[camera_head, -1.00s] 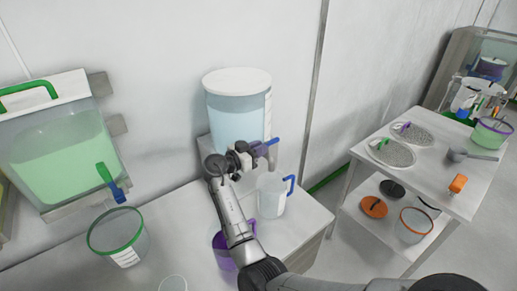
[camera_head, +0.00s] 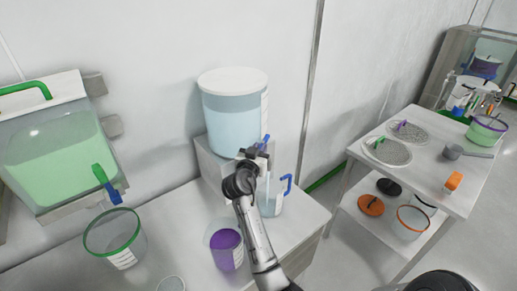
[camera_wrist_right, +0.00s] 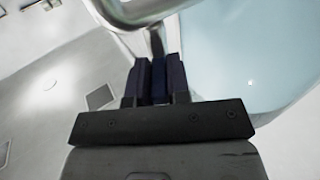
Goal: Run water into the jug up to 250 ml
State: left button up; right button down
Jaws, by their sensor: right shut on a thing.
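The water tank (camera_head: 232,128), a clear cylinder with a white lid and pale blue water, stands on a raised block against the wall. My right gripper (camera_head: 257,154) is at its tap and shut on the blue tap lever (camera_head: 265,141). In the right wrist view the lever (camera_wrist_right: 158,80) shows between the dark fingers (camera_wrist_right: 158,85). The clear jug with a blue handle (camera_head: 286,184) stands upright on the bench below the tap, partly behind my arm. A thin pale vertical streak shows at the jug, perhaps running water. I cannot read the level. My left gripper is not in view.
A purple jug (camera_head: 227,250) stands close to my right forearm. A green-rimmed container (camera_head: 115,238) stands under the green-liquid tank (camera_head: 60,150) at the left. A side table (camera_head: 440,185) with sieves and a scoop stands at the right.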

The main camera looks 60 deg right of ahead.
jog(key=shift+t, duration=0.3)
jog(key=c, duration=1.1)
grip_release()
